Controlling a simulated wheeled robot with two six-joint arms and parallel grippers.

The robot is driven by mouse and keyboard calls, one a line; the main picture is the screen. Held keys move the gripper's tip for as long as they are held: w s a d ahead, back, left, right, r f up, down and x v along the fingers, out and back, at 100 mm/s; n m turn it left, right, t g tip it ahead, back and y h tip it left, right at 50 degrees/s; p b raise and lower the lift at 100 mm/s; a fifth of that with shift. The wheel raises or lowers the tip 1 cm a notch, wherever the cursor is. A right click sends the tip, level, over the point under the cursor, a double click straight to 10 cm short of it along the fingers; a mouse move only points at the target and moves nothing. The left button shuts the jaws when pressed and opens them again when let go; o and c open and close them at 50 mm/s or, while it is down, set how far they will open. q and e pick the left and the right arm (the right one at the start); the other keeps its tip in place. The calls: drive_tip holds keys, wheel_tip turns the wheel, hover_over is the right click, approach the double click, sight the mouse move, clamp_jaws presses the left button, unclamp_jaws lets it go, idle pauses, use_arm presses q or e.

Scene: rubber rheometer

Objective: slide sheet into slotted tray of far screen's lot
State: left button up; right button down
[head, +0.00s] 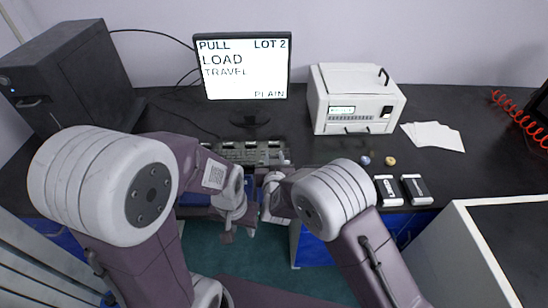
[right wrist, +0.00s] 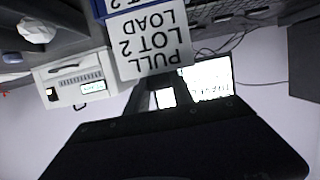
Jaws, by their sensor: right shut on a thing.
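The far screen (head: 242,70) reads PULL, LOT 2, LOAD, TRAVEL and PLAIN. My right gripper (right wrist: 157,92) is shut on a white sheet (right wrist: 150,42) printed PULL, LOT 2, LOAD, which appears upside down in the right wrist view. Just beyond the sheet is a blue thing (right wrist: 96,9) with a white label ending in 2; it may be the slotted tray, but its slots are not visible. In the head view my right gripper (head: 271,186) is mostly hidden by its arm. My left gripper (head: 227,236) hangs lower, and its jaws are too small to read.
Two black-and-white boxes (head: 402,190) sit near the bench's front edge. A dark cabinet (head: 70,75) stands left.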

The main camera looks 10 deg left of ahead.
drive_tip(key=shift+f+b, duration=0.3)
drive_tip(key=shift+f, duration=0.2)
drive_tip(key=c, duration=1)
unclamp_jaws()
drive_tip(key=b+v, duration=0.5)
drive_tip(key=v, duration=0.4)
